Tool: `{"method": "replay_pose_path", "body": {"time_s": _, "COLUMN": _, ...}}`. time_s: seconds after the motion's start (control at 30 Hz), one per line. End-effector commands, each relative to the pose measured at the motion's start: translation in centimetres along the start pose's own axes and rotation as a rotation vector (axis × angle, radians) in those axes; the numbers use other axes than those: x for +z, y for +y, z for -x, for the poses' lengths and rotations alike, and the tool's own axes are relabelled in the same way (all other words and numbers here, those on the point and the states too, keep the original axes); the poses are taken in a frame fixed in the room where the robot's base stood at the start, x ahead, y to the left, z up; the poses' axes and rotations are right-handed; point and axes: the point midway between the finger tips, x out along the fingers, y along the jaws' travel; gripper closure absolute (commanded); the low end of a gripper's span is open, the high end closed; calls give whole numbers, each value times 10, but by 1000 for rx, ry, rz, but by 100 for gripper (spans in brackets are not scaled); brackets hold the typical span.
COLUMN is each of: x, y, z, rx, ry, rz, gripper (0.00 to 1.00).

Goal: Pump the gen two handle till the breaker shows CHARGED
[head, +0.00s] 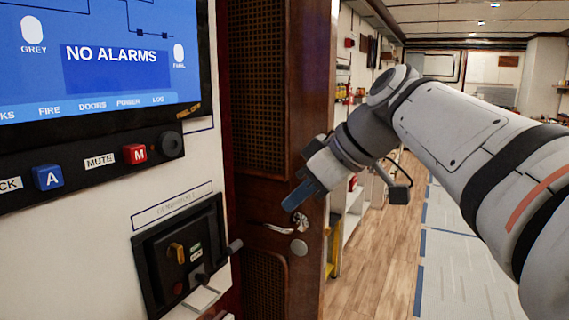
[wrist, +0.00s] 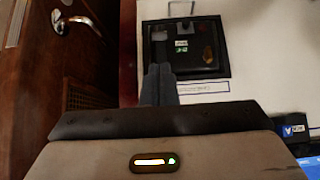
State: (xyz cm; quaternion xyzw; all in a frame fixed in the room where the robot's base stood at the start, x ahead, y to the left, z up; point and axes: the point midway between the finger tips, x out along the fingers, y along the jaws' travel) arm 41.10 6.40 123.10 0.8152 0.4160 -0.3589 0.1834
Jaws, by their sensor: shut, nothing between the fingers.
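The black breaker unit (head: 148,268) is set in the white panel at lower left, under a small label that I cannot read clearly. It carries a yellow knob (head: 177,253), a red button (head: 178,288), and small white and green indicator windows too small to read. A dark handle (head: 235,246) sticks out at its right side. In the wrist view the breaker unit (wrist: 221,45) appears upside down beyond my fingers. My gripper (head: 297,197) is shut and empty, to the right of and above the handle, apart from it. The fingertips (wrist: 158,70) are together.
A wooden door (head: 255,190) with a metal lever (head: 281,228) stands right beside the panel, behind my gripper. Above the breaker are a blue screen (head: 110,82) reading NO ALARMS, a blue A button (head: 48,177) and a red M button (head: 135,154). Open floor lies to the right.

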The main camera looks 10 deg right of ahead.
Motion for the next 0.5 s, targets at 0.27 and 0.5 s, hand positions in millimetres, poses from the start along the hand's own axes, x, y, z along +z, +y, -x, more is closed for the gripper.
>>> {"method": "replay_pose_path", "body": {"time_s": 0.27, "x": -2, "y": 1, "z": 55, "rx": 4, "ry": 1, "rz": -2, "gripper": 100}}
{"method": "replay_pose_path", "body": {"time_s": 0.5, "x": -2, "y": 0, "z": 68, "rx": 0, "ry": 0, "rz": 1, "gripper": 100}}
